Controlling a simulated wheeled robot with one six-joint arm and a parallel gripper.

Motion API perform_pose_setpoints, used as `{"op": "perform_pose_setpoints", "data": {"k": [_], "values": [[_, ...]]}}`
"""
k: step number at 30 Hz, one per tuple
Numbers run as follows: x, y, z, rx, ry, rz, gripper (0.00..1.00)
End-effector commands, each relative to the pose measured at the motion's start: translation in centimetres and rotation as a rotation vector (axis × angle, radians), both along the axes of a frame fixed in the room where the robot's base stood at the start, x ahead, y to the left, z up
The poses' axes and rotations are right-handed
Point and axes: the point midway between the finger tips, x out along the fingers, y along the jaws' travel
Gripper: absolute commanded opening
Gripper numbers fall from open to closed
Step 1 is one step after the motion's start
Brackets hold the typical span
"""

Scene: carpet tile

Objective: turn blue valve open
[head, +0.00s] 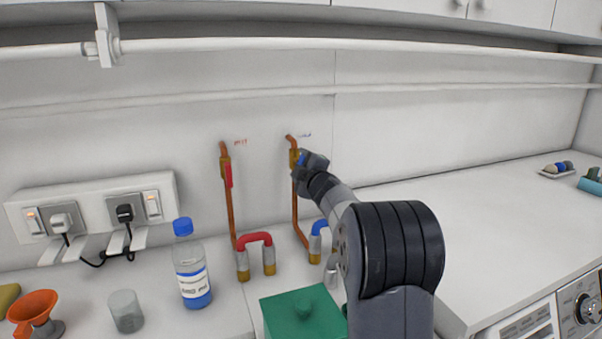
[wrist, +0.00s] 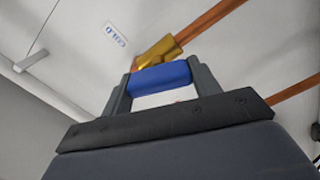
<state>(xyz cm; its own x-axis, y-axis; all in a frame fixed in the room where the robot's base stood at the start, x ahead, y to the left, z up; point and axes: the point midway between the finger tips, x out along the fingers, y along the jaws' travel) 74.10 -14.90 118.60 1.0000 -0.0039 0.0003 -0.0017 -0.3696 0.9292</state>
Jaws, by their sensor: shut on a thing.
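The blue valve is the cold-water one, on the right copper pipe (head: 295,200) on the back wall. Its blue handle (wrist: 161,77) sits between my fingers in the wrist view, just below the brass valve body (wrist: 158,52). The brass body also shows in the head view (head: 294,158). My gripper (head: 309,160) is at this valve, shut on the blue handle. The handle is mostly hidden by my gripper in the head view. A label reading COLD (wrist: 115,34) is on the wall beside the pipe.
A second copper pipe with a red valve handle (head: 228,176) stands to the left. Below are a red hose bend (head: 254,238), a green box (head: 302,312), a bottle (head: 191,265) and a glass (head: 126,312). The right counter is mostly clear.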

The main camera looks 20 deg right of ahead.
Motion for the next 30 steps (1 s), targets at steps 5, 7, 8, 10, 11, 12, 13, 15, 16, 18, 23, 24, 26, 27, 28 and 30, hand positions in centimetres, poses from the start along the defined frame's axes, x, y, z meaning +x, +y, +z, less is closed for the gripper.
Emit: {"op": "perform_pose_setpoints", "data": {"k": [5, 7, 8, 10, 11, 12, 13, 15, 16, 18, 23, 24, 26, 27, 28, 30], "values": [[0.00, 0.04, -0.31, -0.148, 0.001, 0.000, 0.35], [-0.01, 0.04, -0.31, -0.197, 0.001, 0.000, 0.35], [-0.01, 0.05, -0.30, -0.216, 0.001, 0.000, 0.35], [-0.01, 0.06, -0.31, -0.258, 0.001, 0.001, 0.35], [0.00, 0.06, -0.30, -0.274, 0.001, 0.000, 0.35], [0.00, 0.05, -0.29, -0.294, 0.001, 0.000, 0.35], [0.00, 0.06, -0.29, -0.307, 0.001, 0.001, 0.35], [0.00, 0.06, -0.28, -0.336, 0.002, 0.001, 0.35], [0.00, 0.05, -0.27, -0.345, 0.002, 0.001, 0.35], [0.01, 0.06, -0.25, -0.363, 0.002, 0.000, 0.35], [0.01, 0.05, -0.23, -0.389, 0.002, 0.000, 0.35], [0.01, 0.05, -0.22, -0.392, 0.002, 0.000, 0.35], [0.01, 0.05, -0.22, -0.395, 0.002, 0.000, 0.35], [0.01, 0.05, -0.21, -0.396, 0.002, 0.000, 0.35], [0.01, 0.05, -0.21, -0.396, 0.002, 0.000, 0.35], [0.01, 0.06, -0.20, -0.397, 0.002, 0.000, 0.35]]}}
